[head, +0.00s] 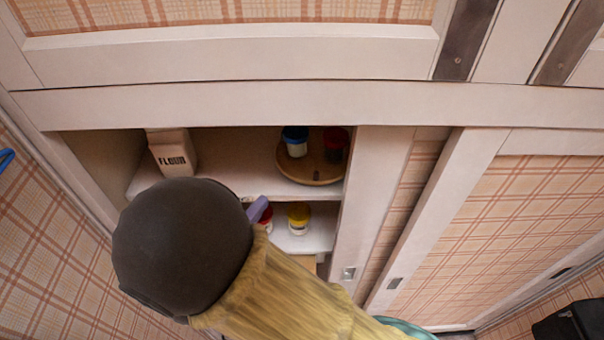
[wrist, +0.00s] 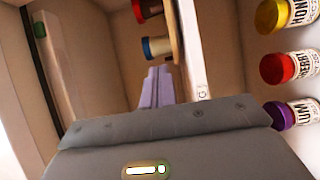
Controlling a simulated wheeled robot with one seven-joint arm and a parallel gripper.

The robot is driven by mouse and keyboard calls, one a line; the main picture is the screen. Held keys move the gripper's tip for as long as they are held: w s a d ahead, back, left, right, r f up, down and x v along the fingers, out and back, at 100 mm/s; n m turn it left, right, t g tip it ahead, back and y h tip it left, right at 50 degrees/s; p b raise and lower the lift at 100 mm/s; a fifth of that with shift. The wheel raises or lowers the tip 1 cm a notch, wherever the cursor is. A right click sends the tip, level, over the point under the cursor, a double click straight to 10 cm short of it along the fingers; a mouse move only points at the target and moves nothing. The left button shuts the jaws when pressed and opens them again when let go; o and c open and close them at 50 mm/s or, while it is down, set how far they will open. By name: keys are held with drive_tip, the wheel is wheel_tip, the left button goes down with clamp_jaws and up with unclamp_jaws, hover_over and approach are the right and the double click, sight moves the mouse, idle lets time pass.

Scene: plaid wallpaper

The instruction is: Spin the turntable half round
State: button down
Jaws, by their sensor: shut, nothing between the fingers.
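The turntable (head: 296,177) is a round wooden disc on the upper shelf inside the open cabinet. A small dark mark shows on its front rim. A white jar with a blue lid (head: 296,142) and a dark red jar (head: 334,144) stand on it. In the wrist view the turntable (wrist: 174,30) shows as a thin edge beside the blue-lidded jar (wrist: 157,48). My gripper (wrist: 156,76) has purple fingers, shut and empty, pointing towards the turntable area. In the head view its tip (head: 258,208) is below and left of the turntable; my arm hides the rest.
A flour bag (head: 173,152) stands left on the upper shelf. The lower shelf holds a yellow-lidded jar (head: 298,213) and others, including a red-lidded cherry jar (wrist: 278,68) and a purple-lidded plum jar (wrist: 280,115). A sliding door panel (head: 371,210) borders the opening on the right.

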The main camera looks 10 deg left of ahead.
drive_tip(key=shift+w, duration=0.1)
drive_tip(key=p+x, duration=0.3)
drive_tip(key=x, duration=0.6)
drive_tip(key=shift+w+d+r, duration=0.1)
drive_tip(key=shift+w+d, duration=0.05)
drive_tip(key=shift+w, duration=0.25)
drive_tip(key=d+p, duration=0.1)
drive_tip(key=d, duration=0.2)
drive_tip(key=shift+d, duration=0.5)
drive_tip(key=shift+w, duration=0.1)
